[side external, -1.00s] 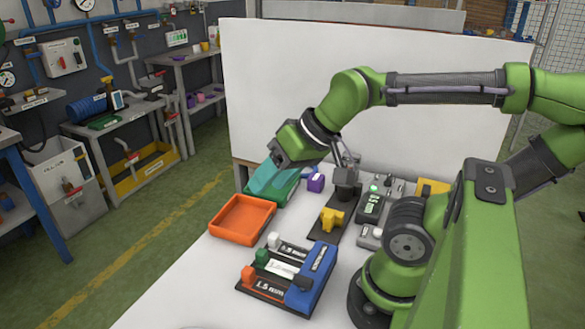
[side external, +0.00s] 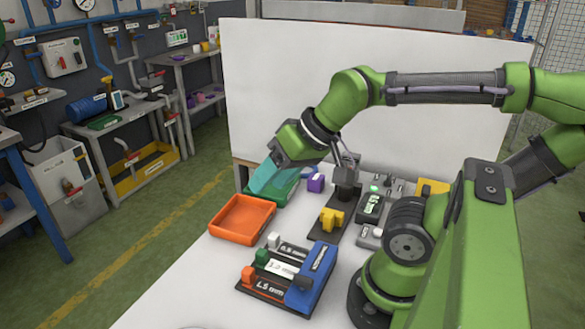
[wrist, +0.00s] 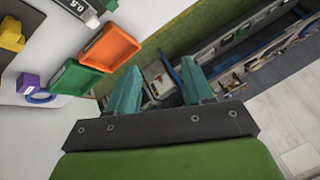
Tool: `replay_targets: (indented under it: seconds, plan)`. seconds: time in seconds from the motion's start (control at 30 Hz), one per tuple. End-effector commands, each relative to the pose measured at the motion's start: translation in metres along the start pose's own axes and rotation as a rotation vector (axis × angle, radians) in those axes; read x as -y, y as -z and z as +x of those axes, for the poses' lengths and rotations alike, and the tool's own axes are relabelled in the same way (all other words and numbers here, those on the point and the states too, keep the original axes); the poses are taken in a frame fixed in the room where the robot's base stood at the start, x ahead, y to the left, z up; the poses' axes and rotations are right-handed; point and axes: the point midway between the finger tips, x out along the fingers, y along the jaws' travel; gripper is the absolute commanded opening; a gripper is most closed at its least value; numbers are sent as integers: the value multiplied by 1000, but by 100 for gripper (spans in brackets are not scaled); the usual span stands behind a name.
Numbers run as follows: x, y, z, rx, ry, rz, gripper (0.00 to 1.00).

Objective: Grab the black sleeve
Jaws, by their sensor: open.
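I cannot single out a black sleeve with certainty. In the side external view, a rack (side external: 322,262) with a blue block holds dark and white strips marked in mm, with white, green and orange end pieces. A small dark knob-like piece (side external: 304,284) sits at its front right. My gripper (side external: 262,180), with teal fingers, points down and left above the far side of the table, over the green tray (side external: 283,194). In the wrist view my gripper (wrist: 162,66) shows two fingers apart with nothing between them. The rack is only partly visible at that view's top left edge.
An orange tray (side external: 241,219) lies left of the rack. A white panel (side external: 300,80) closes the back.

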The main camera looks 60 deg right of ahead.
Motion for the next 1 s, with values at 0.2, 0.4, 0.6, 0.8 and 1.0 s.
replay_targets:
  seconds: [0.2,0.4,0.6,0.8,1.0]
  plan:
    - [0,0,0,0,0,0,51]
    - [0,0,0,0,0,0,71]
    - [0,0,0,0,0,0,74]
    - [-14,4,6,13,-36,51,74]
    - [-91,50,21,68,-200,334,74]
